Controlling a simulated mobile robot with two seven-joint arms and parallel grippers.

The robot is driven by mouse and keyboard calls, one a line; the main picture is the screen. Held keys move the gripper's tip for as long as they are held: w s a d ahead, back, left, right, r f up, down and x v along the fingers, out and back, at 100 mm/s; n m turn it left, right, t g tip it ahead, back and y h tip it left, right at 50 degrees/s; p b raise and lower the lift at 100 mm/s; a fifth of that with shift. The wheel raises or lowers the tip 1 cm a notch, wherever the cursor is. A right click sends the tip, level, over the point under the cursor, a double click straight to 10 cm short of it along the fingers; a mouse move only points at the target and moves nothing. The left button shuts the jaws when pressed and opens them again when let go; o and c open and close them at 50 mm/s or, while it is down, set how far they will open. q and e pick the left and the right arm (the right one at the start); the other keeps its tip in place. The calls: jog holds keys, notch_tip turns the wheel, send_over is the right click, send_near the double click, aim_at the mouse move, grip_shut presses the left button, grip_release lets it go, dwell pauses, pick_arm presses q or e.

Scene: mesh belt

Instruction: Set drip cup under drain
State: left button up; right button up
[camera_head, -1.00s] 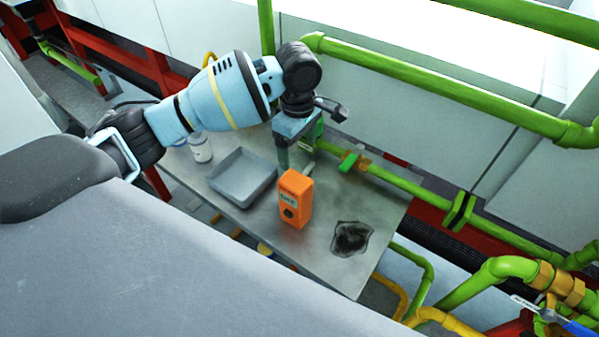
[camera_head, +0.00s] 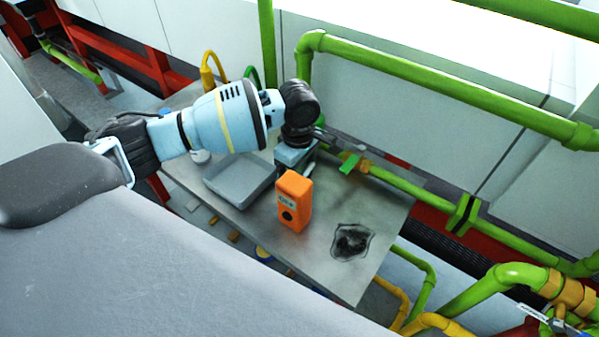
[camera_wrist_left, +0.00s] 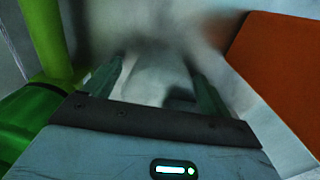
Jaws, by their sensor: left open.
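My left gripper (camera_head: 293,156) is low over the metal table, just behind the orange box; its fingertips are hidden there in the head view. In the left wrist view its two fingers (camera_wrist_left: 157,78) stand apart, with a pale, blurred shape (camera_wrist_left: 155,82) between them; I cannot tell whether this is the drip cup. A green pipe with a green-handled valve (camera_head: 349,163) runs behind the table, right of the gripper; I cannot tell which outlet is the drain. A white container (camera_head: 200,157) is mostly hidden behind my left arm. My right gripper is not in view.
The orange box (camera_head: 294,203) stands upright close in front of the gripper and fills the right of the wrist view (camera_wrist_left: 285,75). A grey tray (camera_head: 240,190) lies to its left. A dark stain (camera_head: 351,241) marks the table (camera_head: 335,278), whose right part is otherwise clear.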

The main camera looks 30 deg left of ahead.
pick_arm(q)
jog(key=shift+c, duration=0.3)
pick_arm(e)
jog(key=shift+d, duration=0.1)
pick_arm(q)
jog(key=c, duration=1.1)
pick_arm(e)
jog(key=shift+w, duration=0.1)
pick_arm(q)
jog(key=shift+o, duration=0.2)
jog(key=shift+r, duration=0.1)
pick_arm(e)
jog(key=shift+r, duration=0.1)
